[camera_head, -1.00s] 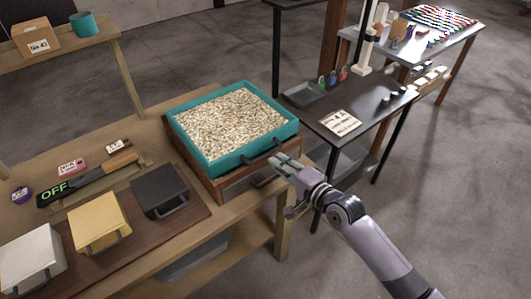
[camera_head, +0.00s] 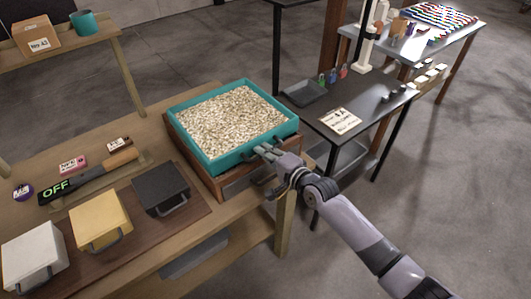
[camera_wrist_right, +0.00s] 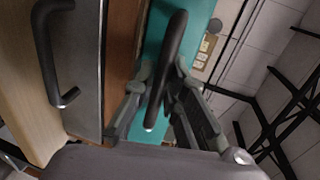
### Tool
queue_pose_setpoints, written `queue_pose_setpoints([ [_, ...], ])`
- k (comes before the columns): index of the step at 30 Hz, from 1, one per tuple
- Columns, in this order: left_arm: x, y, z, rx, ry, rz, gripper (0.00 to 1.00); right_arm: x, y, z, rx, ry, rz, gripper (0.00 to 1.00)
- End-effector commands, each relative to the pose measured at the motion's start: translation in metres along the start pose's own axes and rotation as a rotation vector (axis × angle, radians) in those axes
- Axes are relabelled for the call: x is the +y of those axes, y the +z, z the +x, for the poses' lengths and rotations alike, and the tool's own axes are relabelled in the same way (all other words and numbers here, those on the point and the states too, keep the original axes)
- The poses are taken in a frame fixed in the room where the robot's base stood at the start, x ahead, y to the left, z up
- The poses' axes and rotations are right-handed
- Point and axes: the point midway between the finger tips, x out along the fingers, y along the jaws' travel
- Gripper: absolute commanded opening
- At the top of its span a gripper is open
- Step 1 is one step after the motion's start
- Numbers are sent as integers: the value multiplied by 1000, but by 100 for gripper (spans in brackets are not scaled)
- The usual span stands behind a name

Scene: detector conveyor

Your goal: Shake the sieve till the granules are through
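The sieve (camera_head: 195,158) is a teal square tray full of pale granules (camera_head: 232,120). It sits on a brown wooden box (camera_head: 212,180) with a grey drawer-like front. My right gripper (camera_head: 263,154) is at the sieve's black front handle. In the right wrist view the handle (camera_wrist_right: 170,65) lies between the two fingers (camera_wrist_right: 160,85), which look open around it; the contact is hard to see. The box's own dark handle (camera_wrist_right: 45,50) shows at the left there. My left gripper is not in view.
Left of the sieve stand black (camera_head: 160,187), yellow (camera_head: 98,220) and white (camera_head: 33,252) boxes with handles. A black detector wand (camera_head: 75,184) marked OFF lies behind them. A dark table (camera_head: 370,112) with a tray and a card stands to the right.

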Motion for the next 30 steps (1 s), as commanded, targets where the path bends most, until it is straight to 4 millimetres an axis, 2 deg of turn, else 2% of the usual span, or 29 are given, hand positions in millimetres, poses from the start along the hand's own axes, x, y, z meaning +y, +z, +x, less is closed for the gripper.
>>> queue_pose_setpoints([
  [4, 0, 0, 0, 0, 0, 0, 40, 0, 0, 0, 0, 0, 0, 0],
  [23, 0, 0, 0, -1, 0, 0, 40, 1, 0, 0, 1, 1, 0, 0],
  [26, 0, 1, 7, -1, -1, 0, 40, 1, 0, 7, 1, -2, 1, 0],
  [30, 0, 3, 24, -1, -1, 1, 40, -3, 0, 33, 2, -5, 1, 0],
])
